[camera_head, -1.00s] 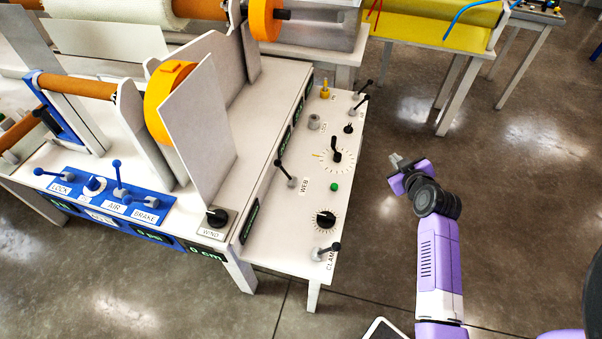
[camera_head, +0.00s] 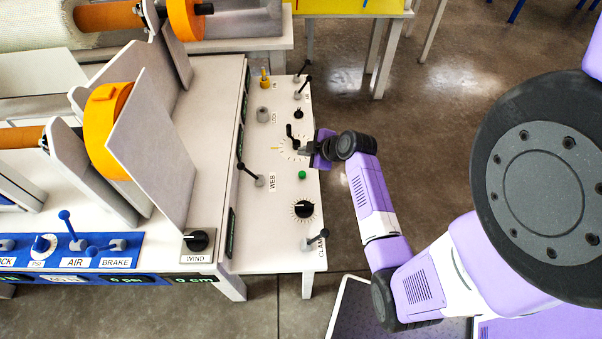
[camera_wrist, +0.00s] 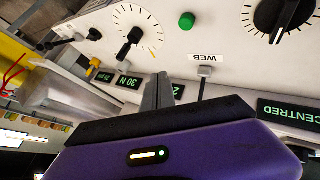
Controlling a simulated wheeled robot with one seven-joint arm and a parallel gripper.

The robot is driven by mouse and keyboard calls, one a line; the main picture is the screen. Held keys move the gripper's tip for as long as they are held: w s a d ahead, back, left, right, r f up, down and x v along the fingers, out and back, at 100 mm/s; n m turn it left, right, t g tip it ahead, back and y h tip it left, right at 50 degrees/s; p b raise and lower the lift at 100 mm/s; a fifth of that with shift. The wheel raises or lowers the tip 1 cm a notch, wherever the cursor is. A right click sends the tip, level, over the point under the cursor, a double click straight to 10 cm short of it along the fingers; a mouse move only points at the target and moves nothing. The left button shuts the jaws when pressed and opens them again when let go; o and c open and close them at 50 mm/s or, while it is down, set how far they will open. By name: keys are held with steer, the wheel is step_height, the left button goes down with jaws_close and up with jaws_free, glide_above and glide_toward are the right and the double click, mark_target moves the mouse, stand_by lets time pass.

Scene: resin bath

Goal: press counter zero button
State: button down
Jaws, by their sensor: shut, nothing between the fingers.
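A small round green button (camera_head: 302,175) sits on the white side panel (camera_head: 262,220), between the dial near WEB and the lower black knob. No label reading counter or zero is legible beside it. It also shows in the wrist view (camera_wrist: 187,20), above and right of my fingers. My gripper (camera_head: 306,148) is shut and empty, over the panel's right edge, above the button in the head picture and apart from it. Its closed fingers show in the wrist view (camera_wrist: 158,92). A display reading 0 cm (camera_head: 195,280) is on the machine's front.
Beside the button are the dial's crank (camera_head: 293,136), the black knob (camera_head: 304,209), the WEB lever (camera_head: 249,175) and the CLAMP lever (camera_head: 318,240). An orange disc (camera_head: 103,128) and upright plates stand left.

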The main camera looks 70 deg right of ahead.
mark_target(304, 175)
steer(key=shift+f, duration=0.15)
step_height(304, 175, down, 8)
steer(key=b, duration=0.7)
steer(key=shift+f, duration=0.25)
steer(key=shift+f, duration=0.1)
stand_by(1.5)
steer(key=shift+f+b, duration=0.35)
steer(key=shift+b, duration=0.1)
steer(key=shift+s+f+b, duration=0.1)
steer(key=shift+f+b, duration=0.5)
steer(key=shift+f, duration=0.05)
stand_by(0.7)
steer(key=shift+r, duration=0.15)
stand_by(0.5)
steer(key=shift+r+p, duration=0.8)
steer(key=shift+r, duration=0.1)
steer(key=shift+r, duration=0.1)
